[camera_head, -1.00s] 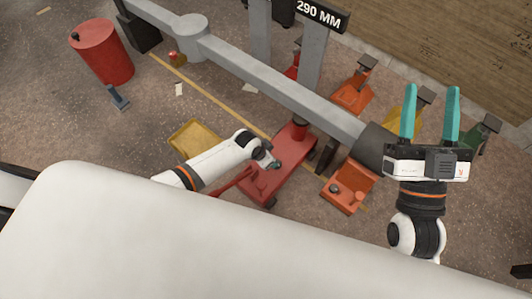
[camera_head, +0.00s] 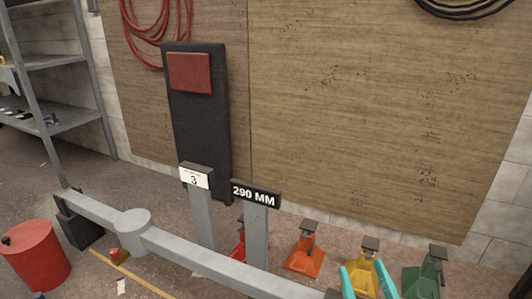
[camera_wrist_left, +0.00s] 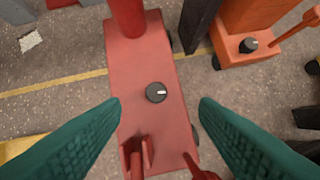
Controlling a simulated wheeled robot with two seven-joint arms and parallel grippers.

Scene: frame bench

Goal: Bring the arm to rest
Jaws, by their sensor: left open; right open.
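My right gripper (camera_head: 367,277) shows at the bottom edge of the head view, its two teal fingers apart with nothing between them. The rest of that arm is out of the picture. My left gripper (camera_wrist_left: 159,102) is out of the head view. In the left wrist view its teal fingers are spread wide and empty, above a red floor jack (camera_wrist_left: 119,72). A black knob (camera_wrist_left: 156,92) on the jack shows between the fingertips. I cannot tell how far above the jack they are.
A grey frame beam (camera_head: 190,250) crosses the lower part of the head view, with a post signed 290 MM (camera_head: 256,233) beside it. Orange (camera_head: 304,252), yellow (camera_head: 361,272) and green (camera_head: 424,276) jacks stand near the wall. A red drum (camera_head: 35,258) is at the left.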

